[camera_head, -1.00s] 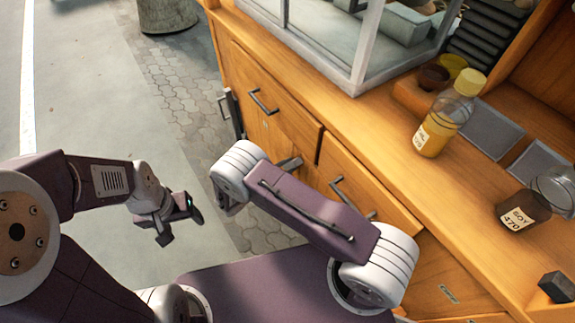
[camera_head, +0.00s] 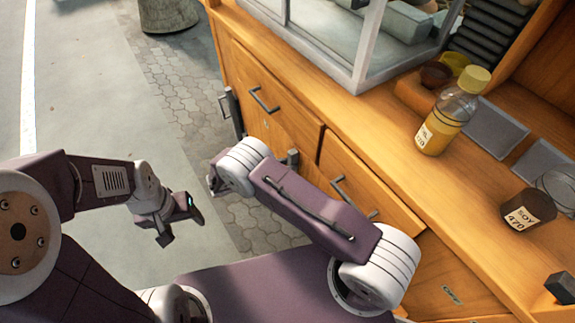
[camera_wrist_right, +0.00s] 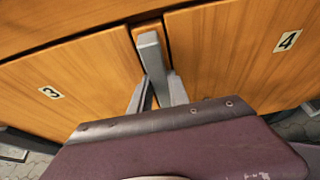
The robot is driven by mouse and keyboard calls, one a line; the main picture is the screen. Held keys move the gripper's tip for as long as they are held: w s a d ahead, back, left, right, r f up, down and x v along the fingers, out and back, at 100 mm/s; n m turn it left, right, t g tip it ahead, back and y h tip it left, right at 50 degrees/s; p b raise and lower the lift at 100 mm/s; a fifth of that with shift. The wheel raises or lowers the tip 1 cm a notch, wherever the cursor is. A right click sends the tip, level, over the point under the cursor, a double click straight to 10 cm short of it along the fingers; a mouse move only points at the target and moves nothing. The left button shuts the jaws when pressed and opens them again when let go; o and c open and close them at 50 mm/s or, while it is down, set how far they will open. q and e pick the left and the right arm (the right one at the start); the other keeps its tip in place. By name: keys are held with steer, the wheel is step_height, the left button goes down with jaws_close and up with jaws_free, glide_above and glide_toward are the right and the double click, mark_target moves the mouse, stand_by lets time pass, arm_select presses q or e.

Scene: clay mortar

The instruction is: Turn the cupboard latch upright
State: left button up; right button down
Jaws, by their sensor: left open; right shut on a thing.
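The cupboard latch is a grey bar (camera_wrist_right: 149,48) in the right wrist view, between two wooden doors numbered 3 and 4. It lies roughly along the gap between them. In the head view the latch (camera_head: 293,157) shows as a short grey piece standing near upright, just beyond my right arm. My right gripper (camera_wrist_right: 157,88) is shut on the latch, with its grey fingers at either side of the bar's near part. In the head view my right arm hides these fingers. My left gripper (camera_head: 181,227) is open and empty, over the pavement, away from the cupboard.
The wooden counter (camera_head: 390,130) bears a yellow-capped bottle (camera_head: 447,115), a dark soy jar (camera_head: 528,208) and a glass case (camera_head: 350,50). Drawer handles (camera_head: 264,99) stick out from the front. Open pavement (camera_head: 90,100) lies to the left.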

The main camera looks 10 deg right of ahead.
stand_by(0.4)
steer(key=c, duration=1.2)
jaws_free()
steer(key=shift+c, duration=0.2)
